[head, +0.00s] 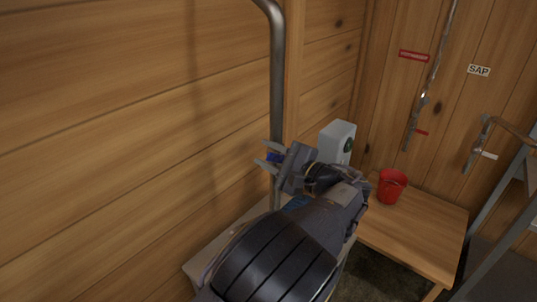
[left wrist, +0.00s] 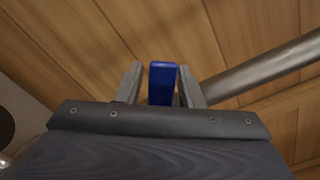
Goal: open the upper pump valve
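The blue valve handle (head: 273,157) sits at the grey vertical pipe (head: 277,95) by the left wall. My left gripper (head: 264,154) is at the handle, its two fingers spread on either side of it. In the left wrist view the blue handle (left wrist: 162,84) stands between the fingers of my left gripper (left wrist: 160,76). A gap shows on the handle's left side; on its right side the finger is very close, and I cannot tell whether it touches. The valve body is hidden behind my gripper and arm. My right gripper is not in view.
A wooden table (head: 415,228) at the right holds a red bucket (head: 391,187). A grey box (head: 337,140) stands behind my gripper. A "SAP" label (head: 478,70) and thin pipes are on the far wall. The plank wall (head: 130,120) is close on the left.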

